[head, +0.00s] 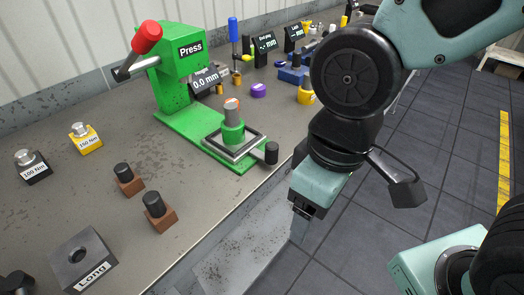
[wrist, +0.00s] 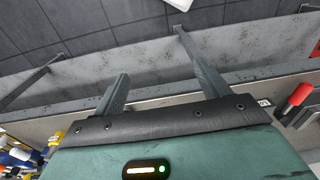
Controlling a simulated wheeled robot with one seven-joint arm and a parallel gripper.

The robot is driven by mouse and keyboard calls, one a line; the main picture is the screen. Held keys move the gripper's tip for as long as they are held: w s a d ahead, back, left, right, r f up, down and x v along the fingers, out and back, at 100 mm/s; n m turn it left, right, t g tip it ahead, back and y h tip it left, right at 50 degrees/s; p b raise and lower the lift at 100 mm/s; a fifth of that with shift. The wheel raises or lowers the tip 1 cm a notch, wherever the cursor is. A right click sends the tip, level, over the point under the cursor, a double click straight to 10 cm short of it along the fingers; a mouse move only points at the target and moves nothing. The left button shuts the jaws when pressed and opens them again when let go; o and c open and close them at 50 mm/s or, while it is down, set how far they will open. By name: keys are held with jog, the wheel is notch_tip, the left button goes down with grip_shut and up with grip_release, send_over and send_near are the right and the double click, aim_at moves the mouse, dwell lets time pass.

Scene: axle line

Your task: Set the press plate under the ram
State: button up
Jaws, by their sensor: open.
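The green press (head: 176,75) stands on the bench, with a red-knobbed lever and a display reading 0.0 mm. On its base lies a square, dark-rimmed metal plate (head: 215,151) with a black-knobbed handle towards the bench edge; it looks like the press plate. A grey and green post (head: 232,131) stands over its middle. I cannot tell whether this post is the ram, or whether it touches the plate. My gripper (head: 302,224) points down beyond the bench's front edge, to the right of the plate and apart from it. In the wrist view my gripper (wrist: 150,55) is open and empty.
Two brown blocks with black pegs (head: 128,180) (head: 158,212), a grey block marked Long (head: 82,258), and 100 N (head: 33,167) and 150 N (head: 86,139) weights stand left of the press. Tools and displays (head: 264,48) crowd behind it. Floor (head: 360,235) right of the bench is clear.

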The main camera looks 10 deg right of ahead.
jog(key=shift+c, duration=0.3)
jog(key=shift+f, duration=0.1)
jog(key=c, duration=0.5)
notch_tip(320, 180, down, 6)
jog(key=w+d+m+g+y+b, duration=0.2)
jog(key=d+m+g+b, duration=0.1)
jog(key=m+b, duration=0.3)
jog(key=shift+f+m+g, duration=0.15)
jog(key=shift+m+g, duration=0.65)
jog(key=shift+m, duration=0.4)
jog(key=m+t+y+b, duration=0.7)
jog(key=m+y+b, duration=0.3)
jog(key=m+y, duration=0.7)
send_near(271, 148)
jog(key=a, duration=0.3)
jog(key=w+a+m+h, duration=0.1)
jog(key=a, duration=0.2)
jog(key=w+a+m, duration=0.1)
jog(key=a, duration=0.2)
jog(key=shift+w+a+h+b, duration=0.15)
jog(key=shift+h+b, duration=0.25)
grip_shut()
